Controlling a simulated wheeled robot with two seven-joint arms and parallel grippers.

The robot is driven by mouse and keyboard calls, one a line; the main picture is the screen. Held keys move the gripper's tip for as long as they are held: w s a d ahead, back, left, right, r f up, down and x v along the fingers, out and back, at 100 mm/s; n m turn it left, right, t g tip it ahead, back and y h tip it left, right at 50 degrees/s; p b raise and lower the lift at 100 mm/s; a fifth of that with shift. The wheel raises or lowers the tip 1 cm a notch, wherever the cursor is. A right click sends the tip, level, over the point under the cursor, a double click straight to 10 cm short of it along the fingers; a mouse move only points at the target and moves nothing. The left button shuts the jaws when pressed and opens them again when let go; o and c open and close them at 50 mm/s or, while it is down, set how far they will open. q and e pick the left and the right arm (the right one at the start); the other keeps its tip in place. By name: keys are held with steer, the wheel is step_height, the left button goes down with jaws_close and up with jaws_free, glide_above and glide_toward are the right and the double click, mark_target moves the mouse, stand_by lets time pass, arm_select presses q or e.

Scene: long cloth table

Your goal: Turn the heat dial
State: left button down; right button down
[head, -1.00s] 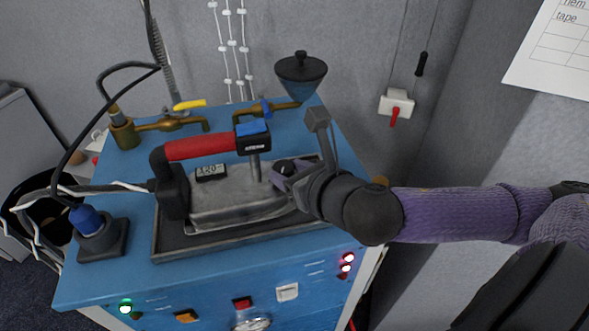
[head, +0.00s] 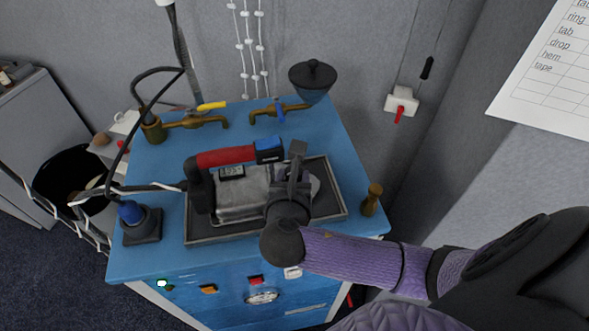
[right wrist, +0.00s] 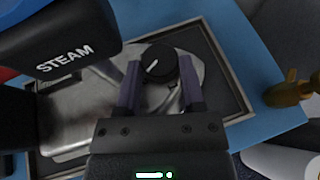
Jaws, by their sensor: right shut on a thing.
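The heat dial (right wrist: 158,62) is a round black knob with a white mark, on the grey metal nose of the iron (right wrist: 75,110). In the right wrist view the two purple fingers of my right gripper (right wrist: 160,76) are closed on it from both sides. In the head view the iron (head: 240,203) lies in a dark-rimmed tray and has a red handle (head: 226,156) and a small display (head: 231,171). There my right gripper (head: 303,186) is over the iron's right end and largely hides the dial. My left gripper is out of view.
The tray (head: 335,212) sits on a blue cabinet top (head: 150,262). Brass valves (head: 195,121), a dark funnel (head: 313,80) and a cable post (head: 141,222) stand around it. The steam handle (right wrist: 62,50) is close beside my gripper.

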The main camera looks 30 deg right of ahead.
stand_by(0.5)
steer(key=shift+c, duration=1.4)
jaws_free()
steer(key=shift+o, duration=0.4)
steer(key=shift+d, duration=0.1)
